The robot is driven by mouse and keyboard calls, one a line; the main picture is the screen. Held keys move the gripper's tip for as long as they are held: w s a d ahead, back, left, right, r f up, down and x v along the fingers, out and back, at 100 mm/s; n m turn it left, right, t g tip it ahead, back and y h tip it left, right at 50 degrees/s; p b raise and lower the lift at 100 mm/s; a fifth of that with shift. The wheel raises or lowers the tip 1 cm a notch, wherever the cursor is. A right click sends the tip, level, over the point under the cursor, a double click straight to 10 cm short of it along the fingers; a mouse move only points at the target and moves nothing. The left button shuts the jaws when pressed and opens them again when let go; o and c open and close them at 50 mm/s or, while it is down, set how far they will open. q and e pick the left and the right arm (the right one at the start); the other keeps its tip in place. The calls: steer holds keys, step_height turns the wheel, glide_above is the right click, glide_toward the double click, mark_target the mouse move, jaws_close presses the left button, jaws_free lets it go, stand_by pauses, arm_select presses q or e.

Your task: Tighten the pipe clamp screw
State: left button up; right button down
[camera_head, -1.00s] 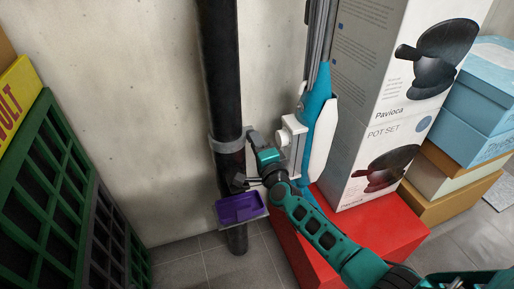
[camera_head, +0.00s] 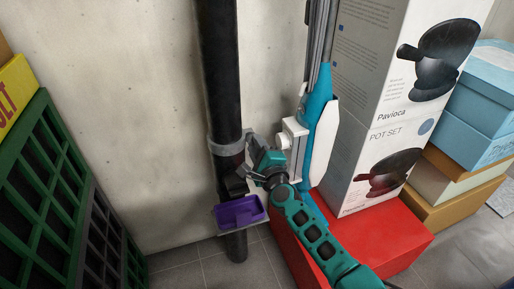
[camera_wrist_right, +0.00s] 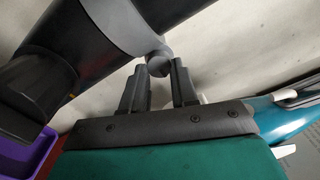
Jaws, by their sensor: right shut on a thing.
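A black vertical pipe (camera_head: 218,70) stands against the wall in the head view, with a grey clamp band (camera_head: 226,146) around it. In the right wrist view the dark pipe (camera_wrist_right: 52,55) runs diagonally, with the grey clamp (camera_wrist_right: 112,20) on it. A round grey screw head (camera_wrist_right: 158,63) sticks out from the clamp's side. My right gripper (camera_wrist_right: 160,76) is shut on this screw, one finger on each side. In the head view my right gripper (camera_head: 250,148) is at the clamp's right side, its fingertips small and partly hidden. My left gripper is not in view.
A purple tray (camera_head: 238,212) sits at the pipe below the clamp. A teal and white upright appliance (camera_head: 318,130) stands close right of my gripper. A red box (camera_head: 385,245) and tall pot-set boxes (camera_head: 385,130) stand further right. Green crates (camera_head: 40,190) are at left.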

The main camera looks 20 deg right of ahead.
steer(key=c, duration=1.1)
jaws_free()
steer(key=shift+c, duration=0.2)
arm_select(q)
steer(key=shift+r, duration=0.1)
arm_select(e)
steer(key=shift+s, duration=0.1)
arm_select(q)
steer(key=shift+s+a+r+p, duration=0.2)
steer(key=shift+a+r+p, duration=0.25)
steer(key=shift+p, duration=0.8)
arm_select(e)
steer(key=s, duration=1.2)
steer(key=shift+s+d, duration=0.2)
steer(key=shift+s, duration=0.2)
